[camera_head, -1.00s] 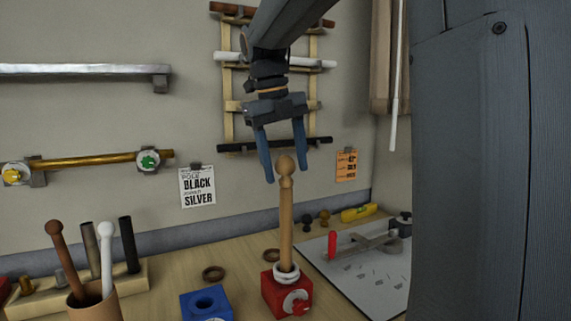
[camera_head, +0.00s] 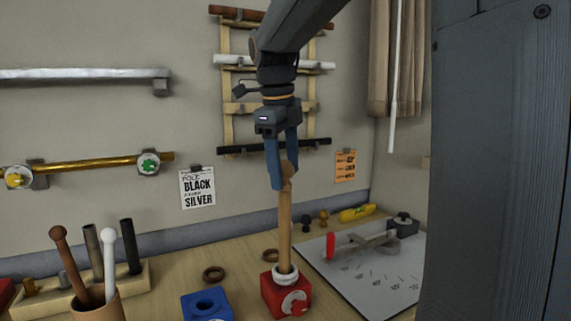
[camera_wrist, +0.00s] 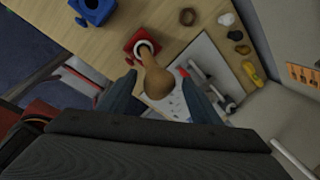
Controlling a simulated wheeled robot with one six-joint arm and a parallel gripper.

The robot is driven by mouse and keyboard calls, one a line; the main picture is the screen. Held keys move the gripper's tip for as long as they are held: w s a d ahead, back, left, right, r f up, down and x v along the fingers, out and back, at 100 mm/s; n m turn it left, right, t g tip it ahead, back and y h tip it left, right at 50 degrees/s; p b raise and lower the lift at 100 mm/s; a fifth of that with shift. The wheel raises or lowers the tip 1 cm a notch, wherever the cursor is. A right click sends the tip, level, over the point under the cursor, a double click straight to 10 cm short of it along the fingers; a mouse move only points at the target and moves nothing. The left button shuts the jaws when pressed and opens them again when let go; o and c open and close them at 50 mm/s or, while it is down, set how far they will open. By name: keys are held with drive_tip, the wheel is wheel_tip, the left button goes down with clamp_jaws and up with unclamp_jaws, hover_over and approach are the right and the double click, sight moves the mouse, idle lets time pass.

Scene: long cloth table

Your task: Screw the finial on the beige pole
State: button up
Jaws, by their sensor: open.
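The beige pole (camera_head: 284,232) stands upright in a red clamp block (camera_head: 287,293) with a white ring at its foot. The finial (camera_head: 288,169), a rounded wooden knob, sits at the pole's top; I cannot tell how tightly it is seated. My gripper (camera_head: 281,180) points down at the top of the pole, its blue fingers on either side of the finial. In the wrist view the finial (camera_wrist: 157,83) lies between the two open fingers (camera_wrist: 157,100), with gaps at both sides. The fingers partly hide the finial in the head view.
A blue block (camera_head: 206,304) stands left of the red clamp. A cup (camera_head: 97,305) holds a brown and a white pole. A grey board (camera_head: 365,262) with a red-handled tool lies at right. A wooden rack (camera_head: 226,85) hangs behind my gripper.

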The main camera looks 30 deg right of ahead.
drive_tip(key=n+p, duration=0.1)
drive_tip(key=n, duration=0.1)
drive_tip(key=n+p, duration=0.1)
drive_tip(key=n, duration=0.2)
drive_tip(key=shift+s+r+n+t+y, duration=0.1)
drive_tip(key=shift+n+t+y, duration=0.2)
drive_tip(key=shift+t+y, duration=0.1)
drive_tip(key=shift+n+y+p, duration=0.3)
drive_tip(key=shift+n+p, duration=0.45)
drive_tip(key=shift+n, duration=0.55)
drive_tip(key=c, duration=1)
drive_tip(key=m, duration=0.2)
drive_tip(key=shift+m+p, duration=0.3)
drive_tip(key=shift+p, duration=0.05)
drive_tip(key=shift+c, duration=0.2)
drive_tip(key=m+h, duration=0.1)
drive_tip(key=m, duration=0.3)
drive_tip(key=shift+p, duration=0.3)
drive_tip(key=m, duration=0.3)
drive_tip(key=m+g, duration=0.1)
drive_tip(key=m, duration=0.2)
drive_tip(key=shift+m+g+h, duration=0.3)
drive_tip(key=shift+m+h, duration=0.1)
drive_tip(key=shift+w+f+m+b, duration=0.25)
drive_tip(key=shift+m+b, duration=0.05)
drive_tip(key=shift+b, duration=1.1)
